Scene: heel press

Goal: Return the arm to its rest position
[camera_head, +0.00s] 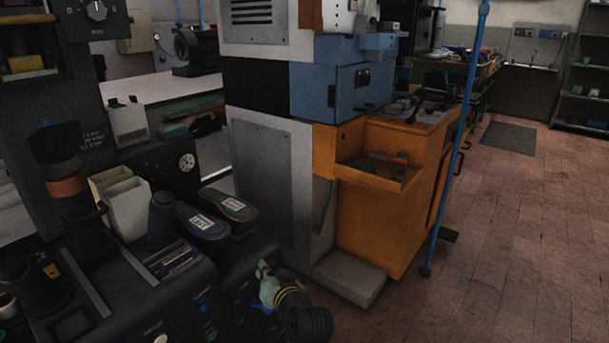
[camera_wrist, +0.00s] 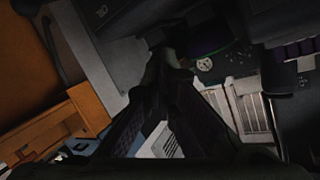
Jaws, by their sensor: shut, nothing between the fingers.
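My gripper (camera_wrist: 172,66) is in the wrist view, its dark fingers meeting at the tips with nothing between them. Behind the fingers, a white printed label (camera_wrist: 163,143) shows in the gap near their base. In the head view, two dark shoe-shaped pieces with white labels, a left one (camera_head: 203,225) and a right one (camera_head: 230,207), rest on the dark press (camera_head: 120,290). A grey-green and black form at the bottom centre of the head view may be part of my arm; I cannot tell for sure.
White bins (camera_head: 125,204) and a dial gauge (camera_head: 187,162) are on the press. An orange cabinet (camera_head: 375,222) with an open tray stands to its right, by a grey machine housing (camera_head: 272,185). A blue pole (camera_head: 456,150) rises from the floor. The tiled floor (camera_head: 510,240) at right is clear.

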